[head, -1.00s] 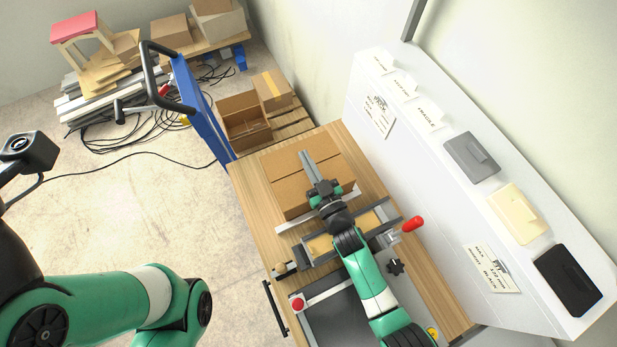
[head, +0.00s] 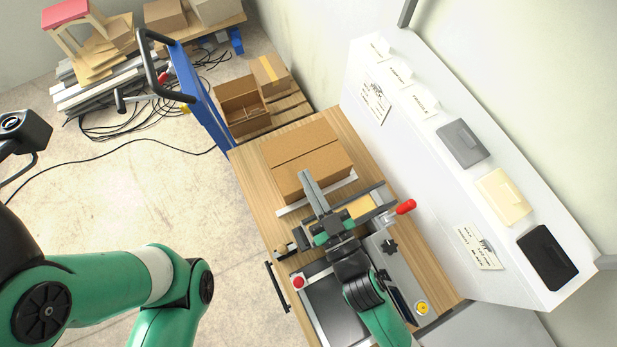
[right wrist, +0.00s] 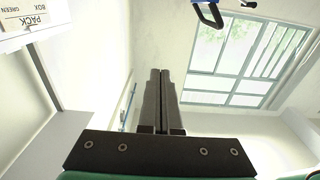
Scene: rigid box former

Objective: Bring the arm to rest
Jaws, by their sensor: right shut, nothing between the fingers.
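My right gripper (head: 313,187) is in the middle of the head view, above the wooden workbench (head: 256,190). Its two long grey fingers lie together with nothing between them. The fingertips reach the near edge of a closed cardboard box (head: 308,155) in the picture; whether they touch it I cannot tell. In the right wrist view the shut fingers (right wrist: 159,85) point toward a wall and a window. My left arm shows at the left of the head view, but its gripper is not clearly in view.
A box-forming fixture with a red handle (head: 405,207) lies under my right arm. A red button (head: 298,282) and a yellow one (head: 422,308) flank it. A white panel (head: 420,135) with grey, cream and black pads stands to the right. A blue cart (head: 198,95) stands at the left.

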